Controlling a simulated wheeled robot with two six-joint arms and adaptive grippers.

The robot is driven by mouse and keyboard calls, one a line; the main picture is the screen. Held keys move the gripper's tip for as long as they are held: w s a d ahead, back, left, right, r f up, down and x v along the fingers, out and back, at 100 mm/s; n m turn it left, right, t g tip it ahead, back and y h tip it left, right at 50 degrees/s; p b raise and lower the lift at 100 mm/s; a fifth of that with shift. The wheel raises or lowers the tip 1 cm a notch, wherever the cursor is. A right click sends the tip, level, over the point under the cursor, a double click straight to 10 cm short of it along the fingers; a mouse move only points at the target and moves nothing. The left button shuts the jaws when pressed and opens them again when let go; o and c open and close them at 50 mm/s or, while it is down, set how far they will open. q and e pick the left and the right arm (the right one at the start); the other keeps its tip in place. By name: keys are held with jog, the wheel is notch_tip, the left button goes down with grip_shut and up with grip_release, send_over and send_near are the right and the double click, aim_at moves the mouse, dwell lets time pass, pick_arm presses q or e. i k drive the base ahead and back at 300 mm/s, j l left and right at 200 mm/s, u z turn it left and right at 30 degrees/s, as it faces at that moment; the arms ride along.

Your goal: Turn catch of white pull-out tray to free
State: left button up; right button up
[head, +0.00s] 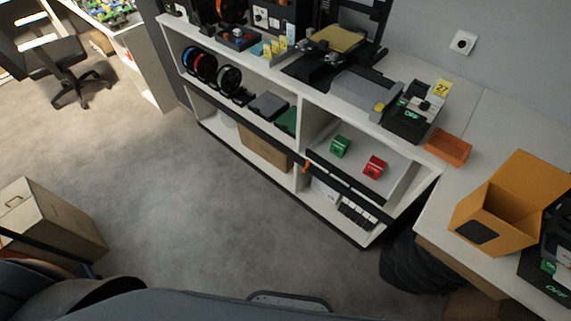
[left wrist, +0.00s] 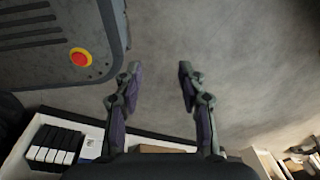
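The white pull-out tray (head: 357,178) sits in the upper right bay of the low white shelf in the head view. A green block (head: 339,146) and a red block (head: 375,167) stand on it. A small orange piece (head: 306,166) shows at the left end of its dark front edge; it looks like the catch, but its turn position is too small to tell. My left gripper (left wrist: 160,78) is open and empty in the left wrist view, over bare floor. It does not show in the head view. My right gripper is in neither view.
The white shelf (head: 215,124) holds spools and boxes. An orange tray (head: 448,147) and an open orange carton (head: 512,205) are on the right-hand counter. A brown carton (head: 50,222) stands at left. The grey floor (head: 190,205) before the shelf is clear.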

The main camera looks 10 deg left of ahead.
aim_at(303, 170)
jog(key=i+j, duration=0.1)
jog(key=j, duration=0.3)
jog(key=i+j, duration=0.1)
jog(key=j, duration=0.3)
jog(key=i+j, duration=0.1)
jog(key=j, duration=0.3)
jog(key=i+j, duration=0.1)
jog(key=j, duration=0.3)
jog(key=i+j, duration=0.1)
jog(key=j, duration=0.3)
jog(key=z, duration=0.05)
